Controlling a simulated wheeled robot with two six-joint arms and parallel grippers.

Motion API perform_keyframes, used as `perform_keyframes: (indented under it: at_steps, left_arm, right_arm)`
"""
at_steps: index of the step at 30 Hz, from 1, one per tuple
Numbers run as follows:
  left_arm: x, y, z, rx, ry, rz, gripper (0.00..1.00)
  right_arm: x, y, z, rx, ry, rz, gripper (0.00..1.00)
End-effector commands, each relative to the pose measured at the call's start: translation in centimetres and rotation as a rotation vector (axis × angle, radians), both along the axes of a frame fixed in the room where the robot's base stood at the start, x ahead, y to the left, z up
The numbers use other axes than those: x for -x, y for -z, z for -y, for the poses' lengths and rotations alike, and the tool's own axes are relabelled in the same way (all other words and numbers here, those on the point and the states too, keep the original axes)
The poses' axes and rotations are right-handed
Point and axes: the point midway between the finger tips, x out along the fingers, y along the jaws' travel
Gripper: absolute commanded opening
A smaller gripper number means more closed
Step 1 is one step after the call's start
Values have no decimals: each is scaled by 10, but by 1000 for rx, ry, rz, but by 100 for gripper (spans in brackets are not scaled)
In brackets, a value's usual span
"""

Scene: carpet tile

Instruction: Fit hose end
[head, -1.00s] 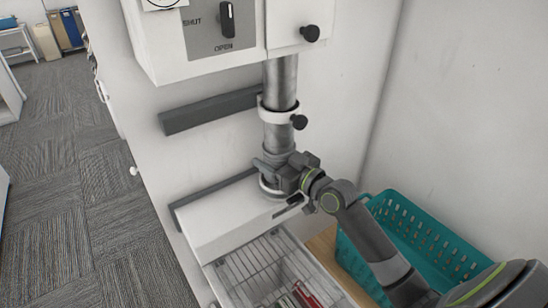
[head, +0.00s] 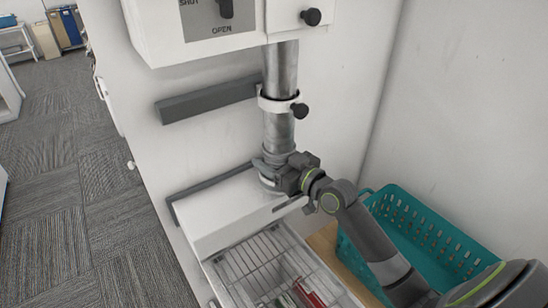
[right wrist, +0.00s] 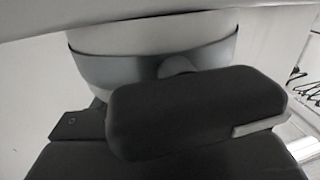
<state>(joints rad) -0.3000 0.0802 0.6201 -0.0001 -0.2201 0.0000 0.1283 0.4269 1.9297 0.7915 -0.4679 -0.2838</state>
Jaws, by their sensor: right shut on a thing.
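A grey metallic hose (head: 281,68) hangs from the white box (head: 175,38) and runs down through a white ring clamp (head: 270,101) with a black knob. Its lower end (head: 277,137) meets the top of a low white box (head: 222,212). My right gripper (head: 272,168) is shut at this lower end, level with the low box's top. In the right wrist view a dark finger (right wrist: 195,110) lies close in front of a pale round part with a grey band (right wrist: 150,68). The finger hides the contact, so I cannot tell how the end is seated. My left gripper is out of view.
A wire basket (head: 265,250) with a few red and pale items sits below the low box. A teal basket (head: 425,235) stands at right, close beside my right arm. Grey rails (head: 207,102) run along the white wall. Carpet floor is open at left.

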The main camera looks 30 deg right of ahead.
Motion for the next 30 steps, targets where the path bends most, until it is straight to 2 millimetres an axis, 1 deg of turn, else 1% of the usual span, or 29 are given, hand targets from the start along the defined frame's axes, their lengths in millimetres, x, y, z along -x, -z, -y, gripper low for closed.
perform_keyframes:
  at_steps: [8, 9, 14, 23, 26, 29, 30]
  left_arm:
    - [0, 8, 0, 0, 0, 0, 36]
    - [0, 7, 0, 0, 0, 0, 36]
    - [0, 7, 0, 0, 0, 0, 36]
    - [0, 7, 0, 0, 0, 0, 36]
    - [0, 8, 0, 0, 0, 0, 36]
    - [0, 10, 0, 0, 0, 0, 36]
    - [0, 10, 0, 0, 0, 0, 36]
  right_arm:
    - [0, 8, 0, 0, 0, 1, 41]
    - [0, 7, 0, 0, 0, 1, 71]
    - [0, 7, 0, -1, 0, -1, 92]
    - [1, 9, 1, 1, 1, -5, 93]
    - [8, 10, 4, 3, 2, -6, 93]
    - [22, 11, 9, 5, 2, -8, 93]
    - [29, 11, 11, 7, 1, -7, 93]
